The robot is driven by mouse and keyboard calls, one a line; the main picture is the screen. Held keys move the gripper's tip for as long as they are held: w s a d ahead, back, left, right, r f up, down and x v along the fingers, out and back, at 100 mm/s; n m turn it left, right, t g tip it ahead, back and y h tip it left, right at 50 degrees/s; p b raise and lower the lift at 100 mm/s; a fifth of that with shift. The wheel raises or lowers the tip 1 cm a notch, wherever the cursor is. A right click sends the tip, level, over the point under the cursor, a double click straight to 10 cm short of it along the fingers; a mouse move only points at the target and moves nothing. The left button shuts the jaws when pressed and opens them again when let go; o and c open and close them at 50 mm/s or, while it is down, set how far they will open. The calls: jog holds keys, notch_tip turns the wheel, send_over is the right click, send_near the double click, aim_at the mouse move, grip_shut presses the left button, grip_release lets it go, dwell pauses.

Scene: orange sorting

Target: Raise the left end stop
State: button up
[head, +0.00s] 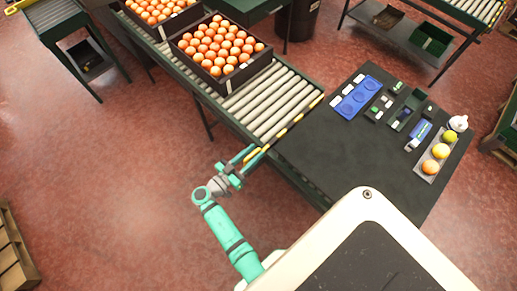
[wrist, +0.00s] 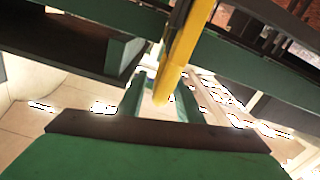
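A yellow-and-dark end stop (head: 297,118) lies along the lower right end of the roller conveyor. Its yellow left end (head: 254,154) sticks out past the conveyor's side. My teal gripper (head: 252,154) is at this yellow end, with its two fingers apart. In the wrist view, the yellow bar (wrist: 187,42) comes down from the top, and its rounded tip is in the gap between the green fingers (wrist: 160,98). A gap shows on both sides of the tip, and I cannot tell whether either finger touches it.
Black crates of oranges (head: 217,45) stand farther up the roller conveyor (head: 262,102). A dark table (head: 355,150) adjoins its end, holding a blue tray (head: 356,97), small boxes and a grey tray of fruit (head: 428,168).

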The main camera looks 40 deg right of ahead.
jog(key=shift+d, duration=1.35)
jog(key=shift+c, duration=0.6)
